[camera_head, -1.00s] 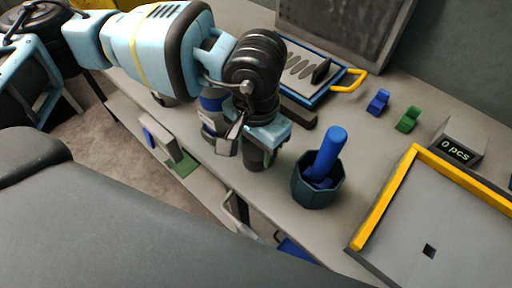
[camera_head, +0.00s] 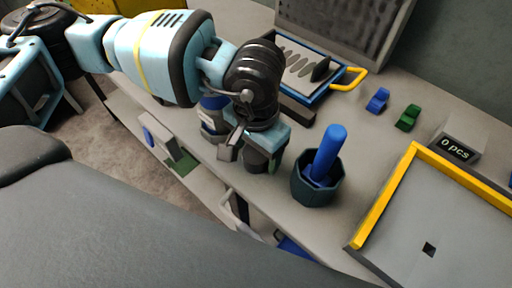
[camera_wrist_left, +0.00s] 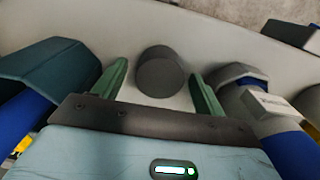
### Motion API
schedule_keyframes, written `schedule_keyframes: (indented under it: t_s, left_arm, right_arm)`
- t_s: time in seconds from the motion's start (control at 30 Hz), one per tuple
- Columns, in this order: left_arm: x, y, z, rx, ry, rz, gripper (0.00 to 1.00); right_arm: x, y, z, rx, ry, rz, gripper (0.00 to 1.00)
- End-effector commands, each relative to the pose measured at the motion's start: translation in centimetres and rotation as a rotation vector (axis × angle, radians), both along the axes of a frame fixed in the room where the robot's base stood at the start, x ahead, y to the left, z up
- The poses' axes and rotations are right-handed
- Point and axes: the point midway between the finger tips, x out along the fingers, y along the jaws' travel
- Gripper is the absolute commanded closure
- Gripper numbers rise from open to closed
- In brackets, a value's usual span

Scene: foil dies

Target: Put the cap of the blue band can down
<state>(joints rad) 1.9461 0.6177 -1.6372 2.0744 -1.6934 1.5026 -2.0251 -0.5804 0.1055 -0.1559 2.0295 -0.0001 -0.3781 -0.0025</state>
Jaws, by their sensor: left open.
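My left gripper (camera_head: 264,158) points down at the bench, beside the blue band can (camera_head: 209,103). In the left wrist view its two green fingers (camera_wrist_left: 160,88) are apart. A dark grey round cap (camera_wrist_left: 160,74) lies between them, with a gap on each side. It appears to rest on the bench top, though its underside is hidden. The blue band can also shows at the right of the wrist view (camera_wrist_left: 288,150), outside the fingers. My right gripper is not in view.
A dark octagonal pot (camera_head: 318,190) holding a blue rod (camera_head: 328,152) stands close right of the gripper. Farther right is a yellow-edged tray (camera_head: 395,235). Blue (camera_head: 377,100) and green (camera_head: 408,117) pieces lie behind. The bench's front edge is close.

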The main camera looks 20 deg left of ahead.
Motion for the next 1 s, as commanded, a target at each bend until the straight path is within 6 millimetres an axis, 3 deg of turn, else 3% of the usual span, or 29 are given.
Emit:
schedule_keyframes:
  t_s: [0.23, 0.7, 1.0]
  left_arm:
    - [0.1, 0.0, 1.9, 0.0, -0.003, 0.001, 0.28]
    - [0.0, -0.1, 10.6, -0.001, -0.002, -0.001, 0.28]
    - [0.0, 0.0, 12.3, 0.0, 0.0, -0.002, 0.28]
  right_arm:
    - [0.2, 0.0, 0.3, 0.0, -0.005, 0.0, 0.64]
    - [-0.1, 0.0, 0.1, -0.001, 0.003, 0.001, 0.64]
    - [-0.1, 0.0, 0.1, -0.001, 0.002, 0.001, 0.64]
